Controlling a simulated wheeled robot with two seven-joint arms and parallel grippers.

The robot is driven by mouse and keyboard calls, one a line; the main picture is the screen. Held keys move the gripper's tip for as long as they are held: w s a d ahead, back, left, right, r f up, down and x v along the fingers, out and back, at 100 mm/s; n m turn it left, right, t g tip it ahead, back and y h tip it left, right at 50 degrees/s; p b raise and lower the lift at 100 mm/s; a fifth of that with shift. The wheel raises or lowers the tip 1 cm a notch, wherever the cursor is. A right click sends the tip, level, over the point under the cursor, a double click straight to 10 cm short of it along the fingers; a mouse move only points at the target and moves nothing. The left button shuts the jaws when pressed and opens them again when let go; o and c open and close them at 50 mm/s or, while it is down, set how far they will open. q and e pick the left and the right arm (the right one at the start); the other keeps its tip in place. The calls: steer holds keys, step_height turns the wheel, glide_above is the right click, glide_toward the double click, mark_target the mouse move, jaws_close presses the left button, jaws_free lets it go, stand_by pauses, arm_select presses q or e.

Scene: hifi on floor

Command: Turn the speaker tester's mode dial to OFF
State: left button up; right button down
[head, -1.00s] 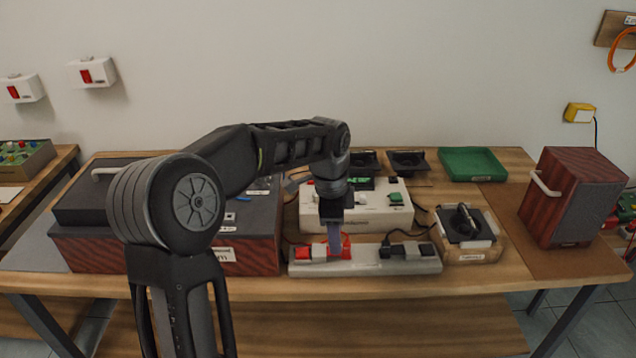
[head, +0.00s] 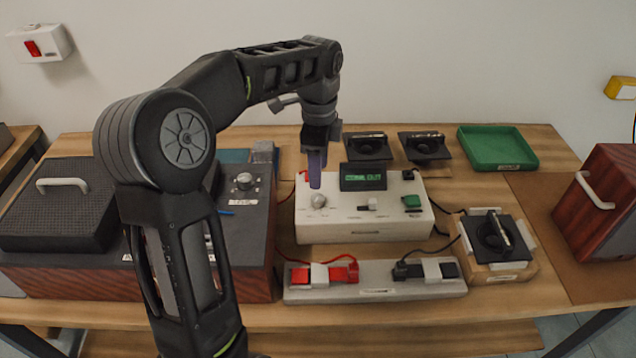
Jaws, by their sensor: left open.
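The speaker tester (head: 365,228) is a white box in the middle of the table with a small green-lit display (head: 363,177). Its mode dial (head: 318,201), a silver knob, sits at the left of its top face; its marks are too small to read. My left gripper (head: 315,182) points down just above and behind the dial in the picture. It is open, with its fingers seen nearly edge-on, and I cannot tell whether they touch the dial. My right gripper is not in view.
A grey strip (head: 375,292) with red and black clips lies in front of the tester. A wooden amplifier-like box (head: 235,270) stands left, a speaker unit (head: 493,232) and a wooden speaker cabinet (head: 605,210) right. A green tray (head: 497,147) and black panels lie behind.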

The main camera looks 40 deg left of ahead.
mark_target(319, 197)
arm_select(q)
steer(key=shift+s, duration=0.1)
steer(key=shift+f, duration=3.9)
jaws_close()
